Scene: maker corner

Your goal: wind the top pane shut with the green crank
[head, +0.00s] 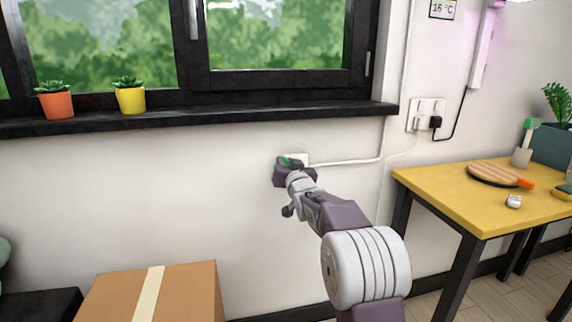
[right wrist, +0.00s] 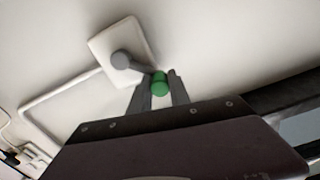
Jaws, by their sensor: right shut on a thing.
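The green crank knob (right wrist: 160,84) sits between the fingers of my right gripper (right wrist: 159,92), which is shut on it. A grey crank arm (right wrist: 130,62) runs from the knob to a white wall plate (right wrist: 112,48). In the head view my right gripper (head: 291,166) is at the wall below the sill and hides most of the plate (head: 298,158); a bit of the green knob (head: 286,161) shows. The window (head: 280,40) is above, its upper part cut off, so the top pane cannot be seen. My left gripper is out of view.
The black sill (head: 220,118) with an orange pot (head: 57,106) and a yellow pot (head: 131,101) juts out above my arm. A cardboard box (head: 190,290) stands below left. A yellow table (head: 455,195) is at right. The wall left of my gripper is clear.

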